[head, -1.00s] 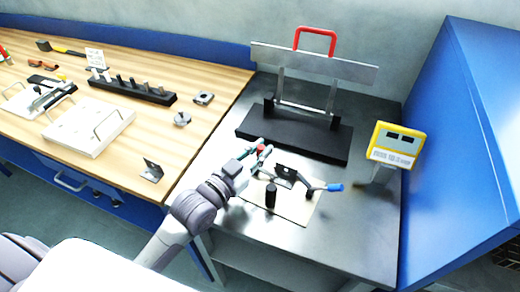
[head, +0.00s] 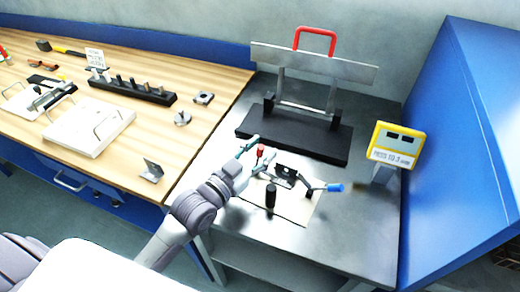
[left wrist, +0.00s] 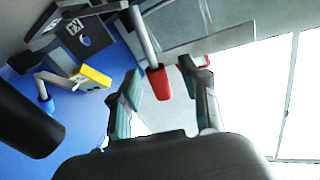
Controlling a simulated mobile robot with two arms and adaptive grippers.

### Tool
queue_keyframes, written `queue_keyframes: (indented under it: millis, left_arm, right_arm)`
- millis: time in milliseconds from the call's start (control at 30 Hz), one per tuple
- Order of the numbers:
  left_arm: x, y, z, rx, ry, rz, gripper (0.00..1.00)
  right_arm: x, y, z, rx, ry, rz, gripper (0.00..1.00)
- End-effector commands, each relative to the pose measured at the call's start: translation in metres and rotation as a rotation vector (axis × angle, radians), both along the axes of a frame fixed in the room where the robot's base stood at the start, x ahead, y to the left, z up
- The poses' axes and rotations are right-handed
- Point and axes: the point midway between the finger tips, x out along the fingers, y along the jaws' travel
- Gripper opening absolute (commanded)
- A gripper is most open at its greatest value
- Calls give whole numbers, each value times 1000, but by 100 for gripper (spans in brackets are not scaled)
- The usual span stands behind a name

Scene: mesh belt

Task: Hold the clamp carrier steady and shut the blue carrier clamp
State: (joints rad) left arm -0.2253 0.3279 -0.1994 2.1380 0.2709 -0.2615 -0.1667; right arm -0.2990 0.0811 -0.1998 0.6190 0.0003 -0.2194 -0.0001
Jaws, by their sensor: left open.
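The clamp carrier (head: 296,210) is a pale plate on the steel table, with a black bracket (head: 286,172) and an upright black post (head: 270,196). The blue carrier clamp's handle (head: 334,187) points out to the right, low over the table; it also shows at the left in the left wrist view (left wrist: 47,104). A red-tipped handle (head: 260,151) stands at the carrier's far left. My left gripper (head: 254,156) is open at this red handle. In the left wrist view the red tip (left wrist: 158,82) lies between its spread fingers (left wrist: 165,100). My right gripper is not in view.
A black-based stand (head: 290,133) with a metal plate and red handle is behind the carrier. A yellow display (head: 396,145) stands to the right, before a large blue panel (head: 465,130). The wooden bench (head: 215,120) at left holds several parts. The steel table's front right is clear.

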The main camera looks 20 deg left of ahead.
Motion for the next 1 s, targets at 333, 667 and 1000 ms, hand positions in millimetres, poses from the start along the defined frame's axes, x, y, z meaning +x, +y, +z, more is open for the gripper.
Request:
queue_keyframes:
  millis: [333, 667, 1000]
  left_arm:
    - [-22, 8, -2, 2, 4, 0, 46]
    - [-87, 31, -1, 2, 6, -1, 46]
    - [-113, 41, 0, 0, 0, 0, 46]
  right_arm:
    - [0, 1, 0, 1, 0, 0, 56]
    - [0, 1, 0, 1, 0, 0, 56]
    - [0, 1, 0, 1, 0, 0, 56]
